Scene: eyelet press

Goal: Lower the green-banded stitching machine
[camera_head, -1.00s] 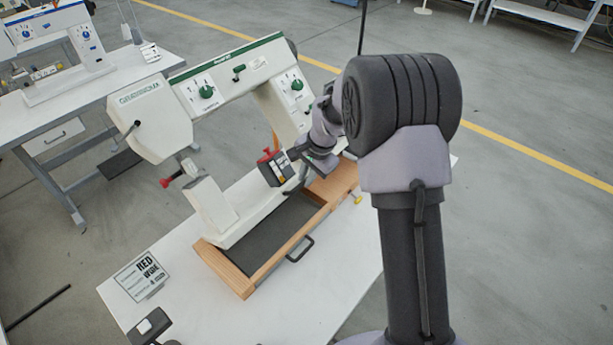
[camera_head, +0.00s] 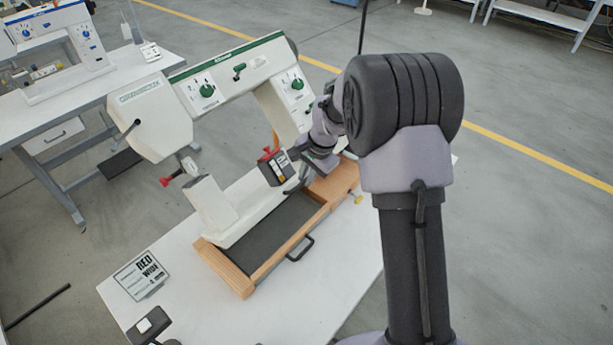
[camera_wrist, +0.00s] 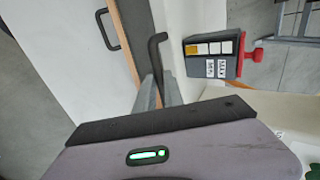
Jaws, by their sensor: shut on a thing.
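The green-banded stitching machine (camera_head: 240,68) is cream white with green knobs. It stands tilted up over a wooden-framed base (camera_head: 238,277) with a dark floor. My gripper (camera_head: 297,183) is at the machine's lower right end, close beside a dark box with a red knob (camera_head: 275,170). In the wrist view my gripper (camera_wrist: 160,92) is shut on a dark bent lever (camera_wrist: 157,48), whose hooked end sticks out past the fingers. The dark box also shows there (camera_wrist: 212,55), just right of the fingers and apart from them. The lever's lower end is hidden.
The base stands on a white table (camera_head: 310,300) with a sign card (camera_head: 141,275) at its left. A black handle (camera_head: 300,249) sticks out from the base's front. A second, blue-knobbed machine (camera_head: 55,50) stands on another table at left. My arm covers the right.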

